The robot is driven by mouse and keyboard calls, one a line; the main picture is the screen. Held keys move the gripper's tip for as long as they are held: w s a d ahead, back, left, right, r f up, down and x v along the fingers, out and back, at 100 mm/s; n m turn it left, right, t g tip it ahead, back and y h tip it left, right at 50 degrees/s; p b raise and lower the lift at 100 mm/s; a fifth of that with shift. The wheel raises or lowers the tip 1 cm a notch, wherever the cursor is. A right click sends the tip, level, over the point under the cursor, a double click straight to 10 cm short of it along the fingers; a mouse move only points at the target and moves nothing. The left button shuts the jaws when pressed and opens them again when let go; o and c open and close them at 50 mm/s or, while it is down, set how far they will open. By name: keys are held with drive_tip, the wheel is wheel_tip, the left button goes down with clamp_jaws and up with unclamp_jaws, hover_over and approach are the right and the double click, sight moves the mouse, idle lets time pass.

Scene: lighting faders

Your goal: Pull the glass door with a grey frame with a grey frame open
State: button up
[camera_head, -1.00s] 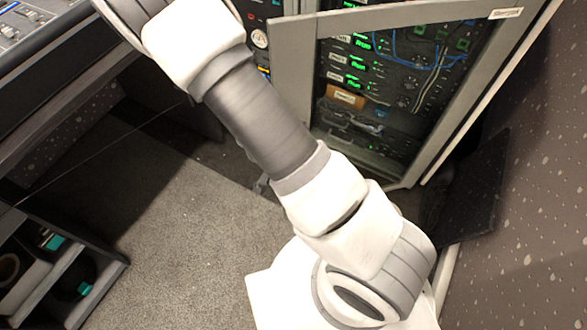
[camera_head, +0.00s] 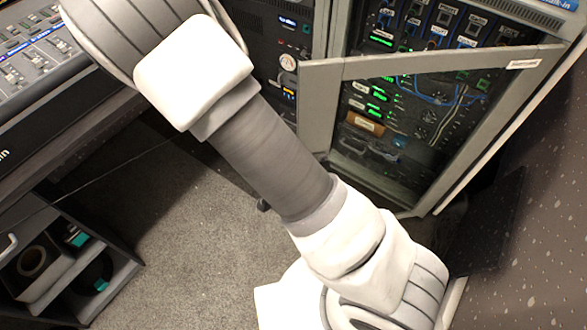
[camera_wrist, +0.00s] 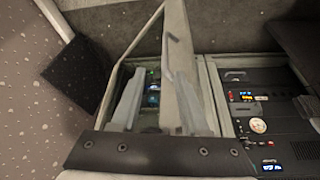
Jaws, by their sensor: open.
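The glass door with a grey frame (camera_head: 316,112) stands ajar in the head view, swung out at an angle from the equipment rack behind it. Its glass shows green lights and blue cables inside. In the wrist view, the door's grey frame edge (camera_wrist: 178,42) runs down toward my gripper (camera_wrist: 158,98). The two gripper fingers are apart, one on the left and one close to the frame edge. I cannot tell whether a finger touches the door. In the head view, my gripper is out of sight.
A mixing desk (camera_head: 35,65) stands at the upper left, with a shelf unit (camera_head: 75,262) below. A dark rack panel (camera_head: 283,50) is left of the door; a speckled wall (camera_head: 540,200) is on the right.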

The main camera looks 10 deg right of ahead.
drive_tip(key=p+v, duration=0.6)
drive_tip(key=v, duration=0.3)
drive_tip(key=shift+r, duration=0.15)
